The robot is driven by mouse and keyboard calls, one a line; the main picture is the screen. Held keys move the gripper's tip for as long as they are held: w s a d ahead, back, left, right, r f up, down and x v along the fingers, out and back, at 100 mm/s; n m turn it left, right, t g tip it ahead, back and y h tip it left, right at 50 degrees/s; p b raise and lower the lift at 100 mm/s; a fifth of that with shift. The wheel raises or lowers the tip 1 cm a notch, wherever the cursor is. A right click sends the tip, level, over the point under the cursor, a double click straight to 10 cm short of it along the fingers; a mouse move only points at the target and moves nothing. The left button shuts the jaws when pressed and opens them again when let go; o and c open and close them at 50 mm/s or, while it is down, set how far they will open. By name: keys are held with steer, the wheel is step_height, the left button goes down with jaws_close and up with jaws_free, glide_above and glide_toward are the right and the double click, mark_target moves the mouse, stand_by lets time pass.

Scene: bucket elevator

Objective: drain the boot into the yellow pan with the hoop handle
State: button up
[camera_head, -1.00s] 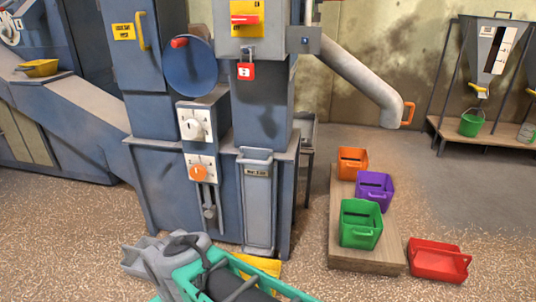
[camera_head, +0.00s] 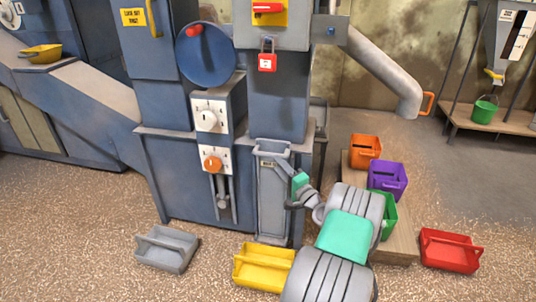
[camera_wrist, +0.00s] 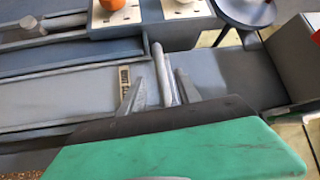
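The boot is the blue base of the elevator (camera_head: 185,185). A grey upright panel with a small label (camera_head: 272,200) is on its front. A yellow pan (camera_head: 268,256) lies on the floor just before this panel, its right end close to my arm. My gripper (camera_head: 295,190) is at the panel's upper right side. In the wrist view, my gripper's two fingers (camera_wrist: 159,92) stand apart on either side of a grey bar (camera_wrist: 160,65) near the label. Small gaps seem to show beside the bar.
A grey pan (camera_head: 167,250) lies on the floor at left. Orange (camera_head: 365,147), purple (camera_head: 388,177) and green (camera_head: 390,212) bins stand on a low platform, the green partly behind my arm. A red bin (camera_head: 450,250) is at right. Another yellow pan (camera_head: 41,52) sits far left.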

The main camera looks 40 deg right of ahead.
mark_target(268, 155)
steer(key=w, duration=0.2)
steer(key=w+b, duration=0.1)
steer(key=w, duration=0.2)
steer(key=w+r, duration=0.1)
steer(key=w, duration=0.1)
steer(key=shift+w+d, duration=0.25)
steer(key=shift+d, duration=0.05)
steer(key=shift+c, duration=0.4)
jaws_close()
stand_by(0.5)
